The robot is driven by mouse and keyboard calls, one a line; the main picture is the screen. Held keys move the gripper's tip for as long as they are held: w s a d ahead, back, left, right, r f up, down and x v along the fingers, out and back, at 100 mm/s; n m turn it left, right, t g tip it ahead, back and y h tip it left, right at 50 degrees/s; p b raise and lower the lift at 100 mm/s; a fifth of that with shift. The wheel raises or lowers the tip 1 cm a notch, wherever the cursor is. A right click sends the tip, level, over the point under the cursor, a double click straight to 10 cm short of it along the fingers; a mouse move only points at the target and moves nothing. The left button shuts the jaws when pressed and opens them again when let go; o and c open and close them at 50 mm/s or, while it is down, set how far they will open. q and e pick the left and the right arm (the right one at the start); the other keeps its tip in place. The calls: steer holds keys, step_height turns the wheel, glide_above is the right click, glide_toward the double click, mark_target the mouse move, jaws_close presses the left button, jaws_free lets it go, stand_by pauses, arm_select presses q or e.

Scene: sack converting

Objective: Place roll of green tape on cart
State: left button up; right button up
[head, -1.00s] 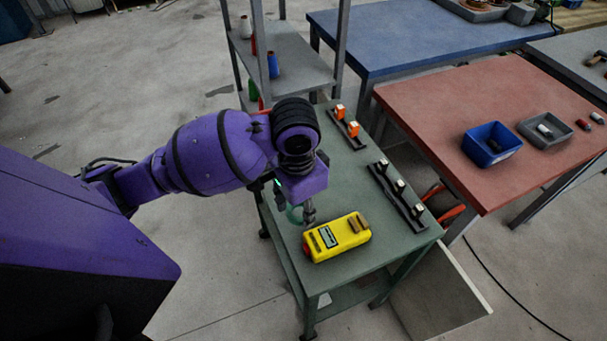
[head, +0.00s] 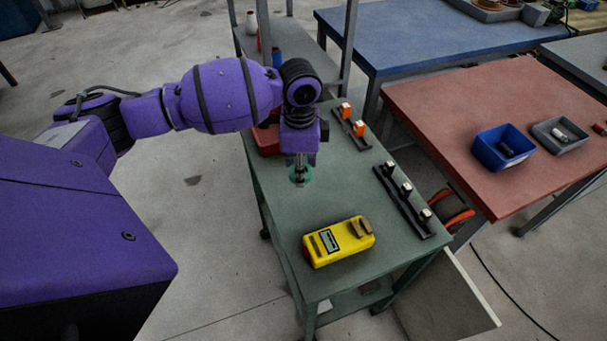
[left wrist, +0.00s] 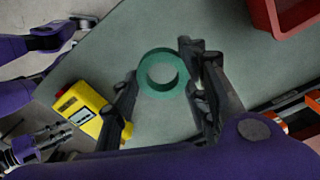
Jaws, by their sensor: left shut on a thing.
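The green tape roll (head: 301,181) is a flat ring. It also shows in the left wrist view (left wrist: 147,84), between the fingertips of my left gripper. My left gripper (head: 299,172) points down over the left part of the green cart top (head: 275,195) and is shut on the roll. I cannot tell whether the roll touches the cart top. In the left wrist view, a small gripper that appears to be my right one (left wrist: 58,138) shows at the lower left, near the yellow device; its jaw state is unclear.
The yellow device (head: 338,242) lies on the cart's near end. Black racks with orange pieces (head: 352,119) and white-topped pieces (head: 405,189) stand along the right edge. A red bin (head: 266,140) is behind my gripper. The middle of the cart top is bare.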

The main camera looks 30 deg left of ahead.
arm_select(q)
steer(key=w+f, duration=0.2)
steer(key=shift+w+a+f, duration=0.15)
steer(key=shift+a+f, duration=0.2)
steer(key=shift+f, duration=1.5)
steer(key=shift+f, duration=0.15)
steer(key=o, duration=1.1)
steer(key=shift+c, duration=0.2)
step_height(320, 180, up, 12)
steer(key=shift+r, duration=0.15)
